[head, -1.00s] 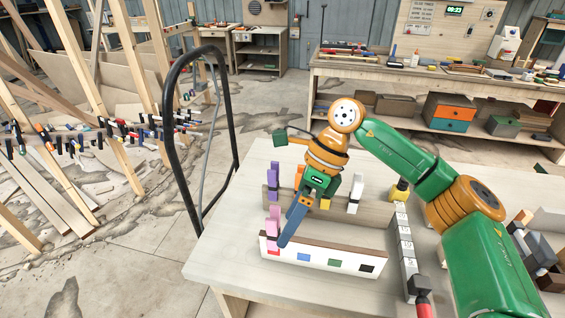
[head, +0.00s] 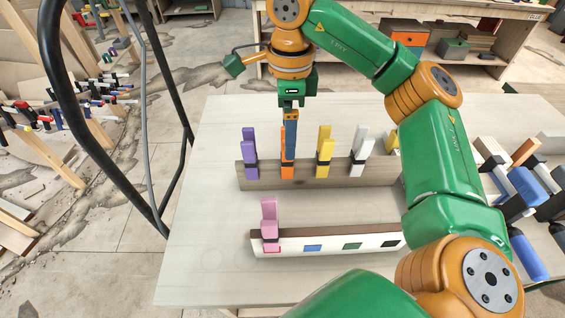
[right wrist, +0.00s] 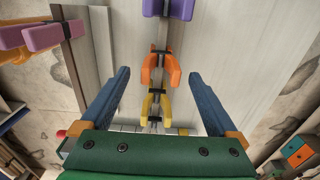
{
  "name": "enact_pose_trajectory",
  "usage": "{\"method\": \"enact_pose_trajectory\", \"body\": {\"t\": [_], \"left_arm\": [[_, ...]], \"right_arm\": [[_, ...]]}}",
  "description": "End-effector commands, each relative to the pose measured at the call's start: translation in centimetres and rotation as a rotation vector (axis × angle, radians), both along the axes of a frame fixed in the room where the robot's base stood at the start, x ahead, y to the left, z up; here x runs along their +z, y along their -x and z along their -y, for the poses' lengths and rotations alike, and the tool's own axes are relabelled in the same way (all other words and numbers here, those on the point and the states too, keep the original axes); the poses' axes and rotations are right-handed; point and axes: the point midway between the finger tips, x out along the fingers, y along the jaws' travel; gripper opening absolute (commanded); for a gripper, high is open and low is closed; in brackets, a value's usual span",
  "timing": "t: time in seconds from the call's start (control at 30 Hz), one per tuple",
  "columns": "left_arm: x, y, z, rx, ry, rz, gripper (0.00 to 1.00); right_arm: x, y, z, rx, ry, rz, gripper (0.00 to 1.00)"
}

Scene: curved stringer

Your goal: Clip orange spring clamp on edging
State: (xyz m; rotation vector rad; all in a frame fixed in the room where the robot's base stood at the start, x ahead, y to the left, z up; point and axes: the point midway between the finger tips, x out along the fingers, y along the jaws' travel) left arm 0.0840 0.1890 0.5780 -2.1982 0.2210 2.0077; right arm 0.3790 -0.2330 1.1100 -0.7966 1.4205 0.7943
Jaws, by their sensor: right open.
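The orange clamp (head: 286,168) stands upright on the brown rack board, between the purple clamp (head: 249,153) and the yellow clamp (head: 324,151). My right gripper (head: 290,150) points down over it, and its blue fingers partly hide it. In the right wrist view the fingers are spread apart, with the orange clamp (right wrist: 160,70) beyond and between them. Whether they touch it I cannot tell. The likely edging is the white-faced strip with a brown top (head: 333,242), nearer in front, with coloured squares. A pink clamp (head: 269,224) sits at its left end. My left gripper is not in view.
A white clamp (head: 361,151) stands farther right on the rack board (head: 340,175). Dark and blue tools (head: 525,190) crowd the table's right side. A black tubular frame (head: 165,110) rises at the left. The table's front left is clear.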

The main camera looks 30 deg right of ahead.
Motion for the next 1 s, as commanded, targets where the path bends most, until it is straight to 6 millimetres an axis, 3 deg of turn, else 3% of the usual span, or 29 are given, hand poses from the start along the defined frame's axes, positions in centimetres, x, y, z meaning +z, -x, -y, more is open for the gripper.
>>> {"method": "enact_pose_trajectory", "body": {"t": [0.27,0.4,0.67,0.77,1.0], "left_arm": [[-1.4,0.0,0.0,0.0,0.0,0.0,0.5],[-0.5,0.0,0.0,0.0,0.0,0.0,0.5],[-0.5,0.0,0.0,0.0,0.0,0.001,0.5],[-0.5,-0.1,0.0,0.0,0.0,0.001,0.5],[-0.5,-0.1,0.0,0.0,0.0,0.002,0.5]], "right_arm": [[-4.1,0.1,-0.1,0.0,-0.002,-0.005,0.95],[-6.2,0.0,-0.1,-0.001,0.0,-0.004,0.95],[-7.2,0.0,-0.1,0.0,-0.001,0.001,0.95],[-7.2,0.0,-0.1,0.0,-0.001,0.001,0.73],[-7.2,0.0,-0.1,0.0,-0.001,0.001,0.09]]}}
